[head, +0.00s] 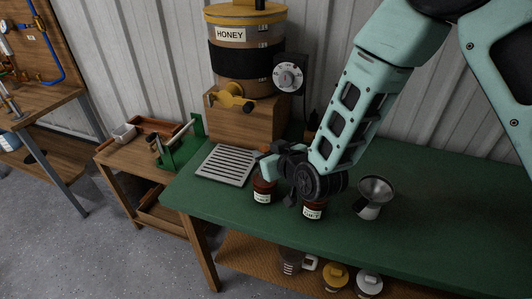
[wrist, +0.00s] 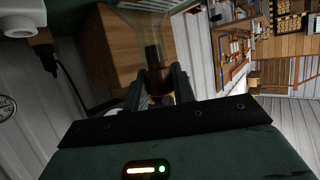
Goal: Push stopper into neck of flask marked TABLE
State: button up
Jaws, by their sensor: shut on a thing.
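Two brown flasks with pale labels stand upright on the green table in the head view. One flask (head: 263,190) is on the left and the other (head: 313,209) is on the right; the lettering is too small to read surely. My gripper (head: 268,156) is just above the left flask. In the wrist view my gripper (wrist: 158,85) is shut on a small dark brown piece, apparently the stopper (wrist: 154,78). A translucent flared shape (wrist: 148,22) shows beyond the fingertips. Whether the stopper touches a flask neck, I cannot tell.
A metal funnel-topped vessel (head: 373,192) stands right of the flasks. A slotted grey tray (head: 226,165) lies to the left. The honey tank (head: 246,52) sits on a wooden box (head: 265,122) behind. The table's right side (head: 450,225) is clear.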

jog(key=o, duration=1)
jog(key=shift+f, duration=0.1)
jog(key=shift+o, duration=0.2)
jog(key=shift+s, duration=0.1)
jog(key=shift+v, duration=2.95)
jog(key=p+v, duration=1.7)
jog(key=p, duration=0.6)
jog(key=shift+s, duration=0.25)
